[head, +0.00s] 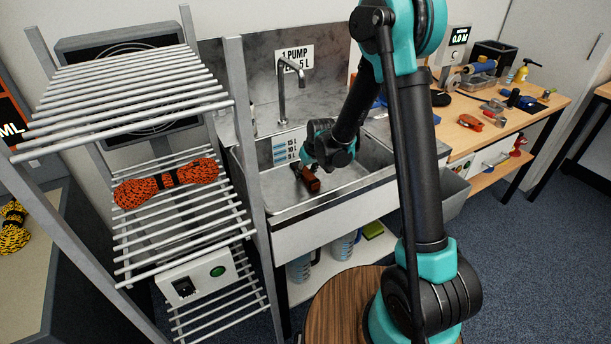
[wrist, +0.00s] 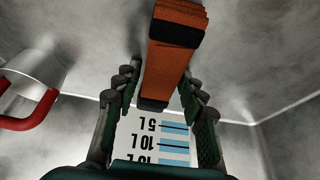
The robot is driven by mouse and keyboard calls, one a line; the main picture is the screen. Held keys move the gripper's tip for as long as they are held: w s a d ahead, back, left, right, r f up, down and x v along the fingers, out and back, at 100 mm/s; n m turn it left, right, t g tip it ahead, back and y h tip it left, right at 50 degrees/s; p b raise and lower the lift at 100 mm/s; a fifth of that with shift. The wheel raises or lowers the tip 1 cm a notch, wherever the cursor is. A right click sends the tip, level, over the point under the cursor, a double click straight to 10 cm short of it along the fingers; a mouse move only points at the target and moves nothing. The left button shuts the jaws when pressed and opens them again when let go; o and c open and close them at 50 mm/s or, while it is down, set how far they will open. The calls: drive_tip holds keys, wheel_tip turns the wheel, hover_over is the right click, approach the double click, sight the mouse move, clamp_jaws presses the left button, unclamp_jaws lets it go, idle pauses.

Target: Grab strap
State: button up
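The strap (wrist: 170,68) is an orange-brown bundle with dark bands. In the wrist view it runs from the top edge down to between the fingers of my gripper (wrist: 161,82), nearly filling the gap. In the head view the strap (head: 309,182) shows small and tilted inside the sink, just below my gripper (head: 311,169). A finger stands on each side of the strap, very close to it. I cannot tell whether they press on it, or whether the strap rests on the sink floor.
The metal sink (head: 350,190) surrounds my gripper, with a tap (head: 282,95) behind and litre marks (wrist: 155,140) on its back wall. A metal jug with a red handle (wrist: 30,115) stands close by. A wire rack (head: 185,235) with orange rope (head: 165,183) is left; a cluttered bench (head: 545,108) is right.

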clamp_jaws()
drive_tip(key=shift+r, duration=0.1)
